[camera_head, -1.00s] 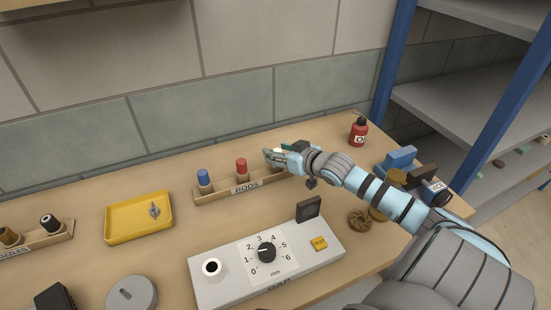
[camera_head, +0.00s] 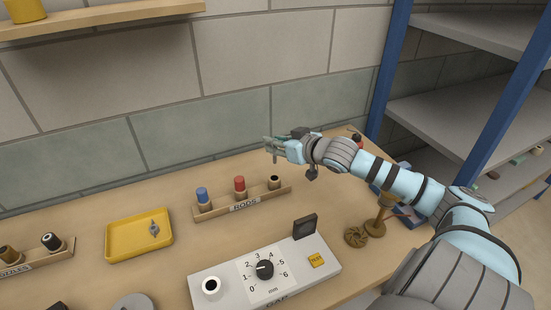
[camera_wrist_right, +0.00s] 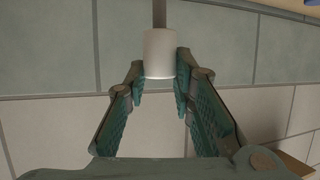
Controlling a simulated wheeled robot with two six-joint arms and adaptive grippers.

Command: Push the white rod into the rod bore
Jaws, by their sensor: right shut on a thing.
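My right gripper (camera_head: 270,148) is raised above the back of the bench, over the rod rack (camera_head: 215,211). In the right wrist view its fingers (camera_wrist_right: 160,85) are shut on the white rod (camera_wrist_right: 160,52), a white cylinder with a thin grey shaft beyond it. In the head view the rod is hardly distinguishable at the fingertips. The rack has a blue rod (camera_head: 202,194), a red rod (camera_head: 239,185) and an empty dark-holed holder (camera_head: 274,182). A white ring with a dark hole (camera_head: 211,286), seemingly the rod bore, is on the grey console (camera_head: 236,280). My left gripper is not in view.
The console has a black dial (camera_head: 265,269), a yellow button (camera_head: 316,260) and an upright dark plate (camera_head: 305,227). A yellow tray (camera_head: 139,252) is left of the rack. The tiled wall is close behind.

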